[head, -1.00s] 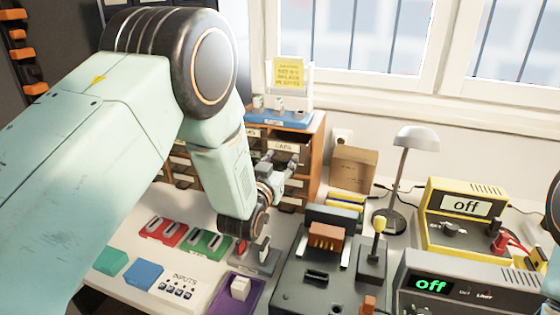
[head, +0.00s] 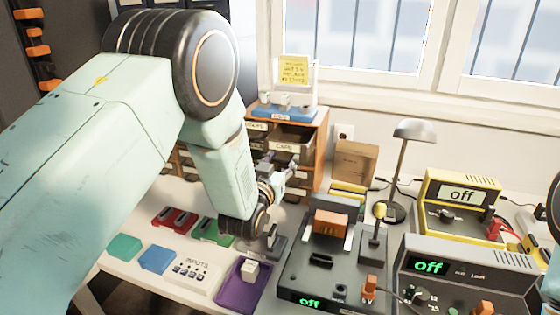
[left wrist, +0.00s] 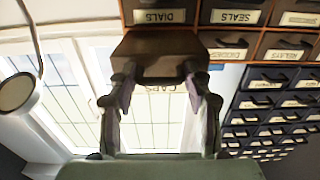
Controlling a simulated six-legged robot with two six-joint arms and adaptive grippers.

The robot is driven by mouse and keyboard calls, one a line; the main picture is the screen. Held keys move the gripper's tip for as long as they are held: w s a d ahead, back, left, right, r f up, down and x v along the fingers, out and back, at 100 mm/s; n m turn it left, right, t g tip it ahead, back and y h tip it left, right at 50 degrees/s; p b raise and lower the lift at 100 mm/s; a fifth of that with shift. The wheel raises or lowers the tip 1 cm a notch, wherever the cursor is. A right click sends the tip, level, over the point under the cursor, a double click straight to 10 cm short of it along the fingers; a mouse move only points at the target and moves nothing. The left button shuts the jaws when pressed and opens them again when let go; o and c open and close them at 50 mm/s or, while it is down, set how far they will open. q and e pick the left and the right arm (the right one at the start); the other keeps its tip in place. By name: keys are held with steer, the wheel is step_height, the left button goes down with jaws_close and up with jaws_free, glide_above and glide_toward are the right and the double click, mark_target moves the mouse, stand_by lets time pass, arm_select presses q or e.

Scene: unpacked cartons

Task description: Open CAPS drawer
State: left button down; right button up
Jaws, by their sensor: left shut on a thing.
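The CAPS drawer (head: 284,147) is a brown drawer with a pale label in the small wooden cabinet at the back. It stands partly out, with its dark open top showing behind the front. In the left wrist view the drawer (left wrist: 158,48) juts from the cabinet, its CAPS label upside down. My left gripper (head: 279,168) is at the drawer front. In the left wrist view my left gripper (left wrist: 158,80) has a finger on each side of the handle area and is shut on the drawer handle. The exact finger contact is partly hidden. My right gripper is out of view.
A blue tray (head: 283,113) with small items stands on the cabinet top. A cardboard box (head: 354,163) and a lamp (head: 405,150) stand to the right.

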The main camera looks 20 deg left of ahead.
arm_select(q)
steer(key=shift+f, duration=0.1)
steer(key=c, duration=0.6)
jaws_free()
steer(key=shift+w, duration=0.15)
steer(key=s, duration=1.2)
steer(key=shift+a, duration=0.2)
steer(key=shift+s, duration=0.15)
